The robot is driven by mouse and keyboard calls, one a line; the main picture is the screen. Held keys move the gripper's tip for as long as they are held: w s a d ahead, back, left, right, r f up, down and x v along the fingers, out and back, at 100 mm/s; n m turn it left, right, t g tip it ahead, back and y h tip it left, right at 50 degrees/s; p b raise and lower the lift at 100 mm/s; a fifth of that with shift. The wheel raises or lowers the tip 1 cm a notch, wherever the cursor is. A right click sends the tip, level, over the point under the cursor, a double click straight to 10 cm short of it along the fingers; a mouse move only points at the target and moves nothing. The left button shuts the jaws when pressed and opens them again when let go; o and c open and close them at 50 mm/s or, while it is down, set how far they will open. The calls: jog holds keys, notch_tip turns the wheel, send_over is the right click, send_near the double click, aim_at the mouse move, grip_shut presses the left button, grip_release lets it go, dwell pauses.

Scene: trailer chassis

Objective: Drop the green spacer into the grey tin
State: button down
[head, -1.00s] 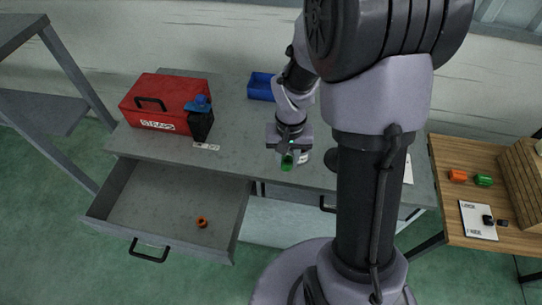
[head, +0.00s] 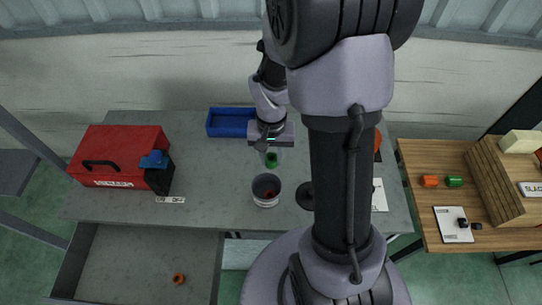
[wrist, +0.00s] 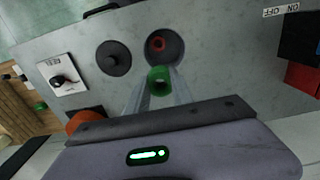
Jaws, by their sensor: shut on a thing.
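My gripper (head: 271,154) is shut on the green spacer (head: 271,160), a short ring-like tube, and holds it above the bench. In the wrist view the green spacer (wrist: 160,81) hangs between the fingers with its hole showing. The grey tin (head: 266,191) stands open on the bench, nearer the front edge than the gripper in the head view. A red-orange piece lies inside it. In the wrist view the tin (wrist: 165,48) shows just beyond the spacer. The spacer is outside the tin's outline in both views.
A dark round knobbed lid (wrist: 114,58) lies beside the tin. The open drawer (head: 120,265) holds an orange ring (head: 179,279). A wooden side table (head: 415,205) holds other small parts.

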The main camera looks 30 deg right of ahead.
jog(key=shift+w+f, duration=0.1)
jog(key=shift+f, duration=0.1)
jog(key=f+b, duration=0.3)
jog(key=s+f+b, duration=0.1)
jog(key=f, duration=0.1)
jog(key=shift+a+f+b, duration=0.15)
jog(key=shift+a+b, duration=0.1)
jog(key=shift+b, duration=0.05)
jog(key=c, duration=1)
grip_release()
jog(key=shift+c, duration=0.2)
notch_tip(320, 180, up, 18)
jog(key=f+p, duration=0.1)
jog(key=p, duration=0.4)
send_over(271, 166)
jog(key=shift+w+d+r, duration=0.15)
jog(key=shift+w+r, duration=0.1)
jog(key=shift+w, duration=0.05)
